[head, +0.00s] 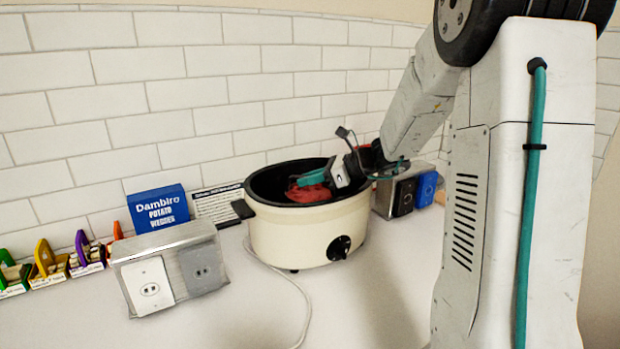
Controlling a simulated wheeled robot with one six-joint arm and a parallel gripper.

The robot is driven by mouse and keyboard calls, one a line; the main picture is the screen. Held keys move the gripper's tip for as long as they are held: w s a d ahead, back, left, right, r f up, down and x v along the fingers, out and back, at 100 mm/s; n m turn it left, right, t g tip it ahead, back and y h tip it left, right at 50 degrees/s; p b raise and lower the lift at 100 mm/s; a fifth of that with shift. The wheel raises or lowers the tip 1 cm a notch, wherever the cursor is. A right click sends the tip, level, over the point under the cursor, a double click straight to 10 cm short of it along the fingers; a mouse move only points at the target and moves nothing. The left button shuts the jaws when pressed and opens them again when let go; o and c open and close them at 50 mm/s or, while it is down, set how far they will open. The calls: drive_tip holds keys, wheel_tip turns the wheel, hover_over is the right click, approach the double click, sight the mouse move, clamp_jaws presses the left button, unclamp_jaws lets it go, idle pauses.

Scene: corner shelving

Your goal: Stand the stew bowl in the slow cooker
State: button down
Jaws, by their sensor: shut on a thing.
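The slow cooker (300,236) is a cream oval pot with a black inside, a black side handle and a black knob on its front. It stands on the white counter against the tiled wall. A red thing, taken to be the stew bowl (308,194), is inside the cooker's opening, partly hidden by the front rim and my gripper. My gripper (308,181), with teal fingers, reaches in from the right and is shut on the bowl. Whether the bowl touches the cooker's floor cannot be seen.
A metal socket box (190,240) stands left of the cooker, with a blue Dambiro box (158,208) behind it. Another socket box (397,196) stands right of the cooker. Small colourful holders (80,253) line the wall at left. A pale cord (308,305) crosses the clear front counter.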

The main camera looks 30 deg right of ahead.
drive_tip(key=shift+f, duration=0.45)
drive_tip(key=c, duration=1.4)
unclamp_jaws()
drive_tip(key=shift+o, duration=0.2)
